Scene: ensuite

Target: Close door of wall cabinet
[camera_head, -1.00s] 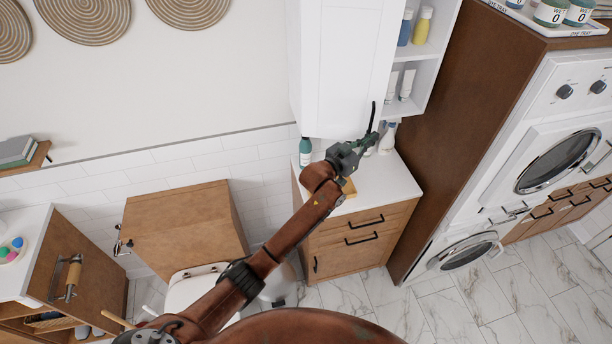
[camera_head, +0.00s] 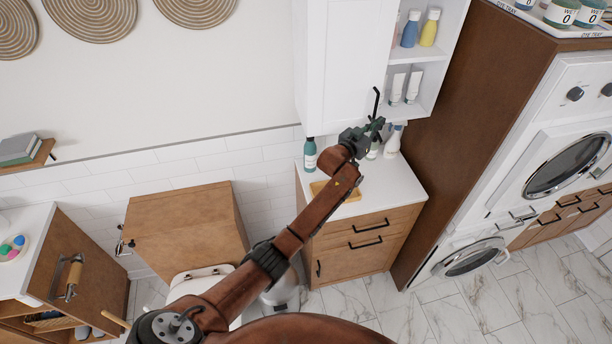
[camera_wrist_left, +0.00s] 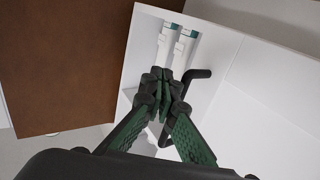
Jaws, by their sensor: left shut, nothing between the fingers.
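The white wall cabinet (camera_head: 311,60) hangs at the upper middle of the head view. Its white door (camera_head: 350,55) has a black bar handle (camera_head: 376,103) near the lower right edge. How far the door stands from the frame is hard to tell. My left gripper (camera_head: 378,126) is just below the handle in the head view. In the wrist view its green-padded fingers (camera_wrist_left: 159,88) are shut and empty beside the handle (camera_wrist_left: 196,82). Whether they touch the door or handle is unclear. My right gripper is not in view.
Open cabinet shelves (camera_head: 426,82) right of the door hold bottles and tubes. Below are a white counter (camera_head: 395,180) with bottles and a wooden tray (camera_head: 328,192). A tall brown panel (camera_head: 470,130) and stacked washing machines stand at right.

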